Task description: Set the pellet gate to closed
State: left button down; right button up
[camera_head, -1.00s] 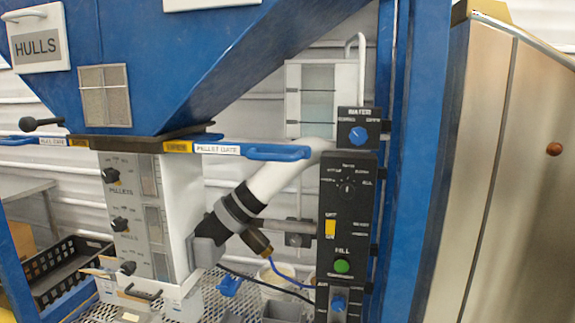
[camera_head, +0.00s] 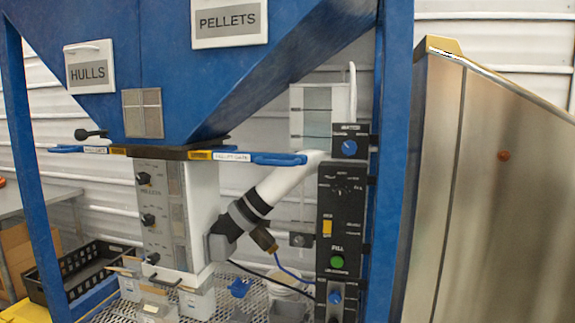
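The pellet gate (camera_head: 232,156) is a flat slide with a white label and a blue handle (camera_head: 279,159) at its right end. It sticks out to the right from under the blue hopper (camera_head: 290,65), above the white feeder box. The hull gate (camera_head: 95,150), with its own blue handle (camera_head: 66,149), sticks out to the left at the same height. Neither of my grippers is in view.
A black control panel (camera_head: 340,215) with a blue knob and a green button stands right of the handle. A white slanted pipe (camera_head: 285,182) runs below it. A steel cabinet (camera_head: 490,190) fills the right side. A black crate (camera_head: 85,262) lies lower left.

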aim_at(217, 153)
jog(key=z, duration=0.1)
jog(key=i, duration=1)
jog(key=u, duration=0.05)
